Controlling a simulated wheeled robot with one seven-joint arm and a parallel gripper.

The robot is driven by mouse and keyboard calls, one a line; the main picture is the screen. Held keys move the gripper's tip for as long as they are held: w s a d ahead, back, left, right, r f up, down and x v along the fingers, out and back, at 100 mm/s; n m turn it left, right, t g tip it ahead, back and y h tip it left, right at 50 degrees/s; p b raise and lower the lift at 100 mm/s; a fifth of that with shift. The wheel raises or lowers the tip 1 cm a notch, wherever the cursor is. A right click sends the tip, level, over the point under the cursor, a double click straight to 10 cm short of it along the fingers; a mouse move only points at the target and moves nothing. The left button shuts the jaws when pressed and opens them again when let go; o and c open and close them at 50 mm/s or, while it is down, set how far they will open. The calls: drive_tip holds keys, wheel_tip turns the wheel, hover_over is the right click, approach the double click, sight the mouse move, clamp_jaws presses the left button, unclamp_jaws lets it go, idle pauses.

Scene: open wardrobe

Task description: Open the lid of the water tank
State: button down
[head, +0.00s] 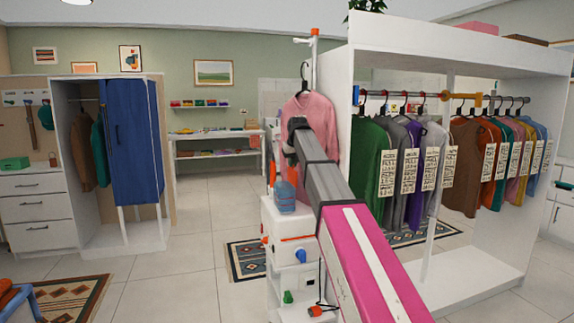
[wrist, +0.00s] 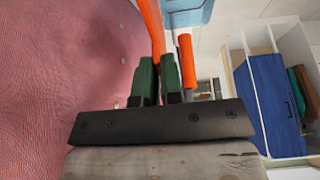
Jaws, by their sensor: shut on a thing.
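The water tank (head: 285,197) is a translucent blue container on top of a white garment steamer (head: 291,238). A blue part (wrist: 188,12), apparently of the tank, shows at the top of the wrist view. My gripper (wrist: 158,62) has two green fingers closed on a long orange strip (wrist: 151,25) beside this blue part. I cannot tell whether the strip belongs to the tank's lid. In the head view my arm and the pink shirt's area crowd the tank's top, and the fingers are not clear there. The lid's state cannot be made out.
A pink shirt (head: 312,120) hangs close behind my arm and fills the left of the wrist view. An orange rod (wrist: 187,60) is just right of my fingers. A white wardrobe (head: 344,85) with hanging clothes stands right. Floor at the left is mostly clear.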

drive_tip(key=shift+w+d+f+y, duration=0.1)
drive_tip(key=shift+w+d+y, duration=0.05)
drive_tip(key=shift+d, duration=0.4)
drive_tip(key=shift+w+d+f+y, duration=0.1)
drive_tip(key=shift+d+y, duration=0.05)
drive_tip(key=shift+d, duration=0.45)
drive_tip(key=c, duration=1.3)
unclamp_jaws()
drive_tip(key=shift+o, duration=0.2)
drive_tip(key=v, duration=1)
drive_tip(key=shift+r, duration=0.35)
drive_tip(key=shift+s+d, duration=0.1)
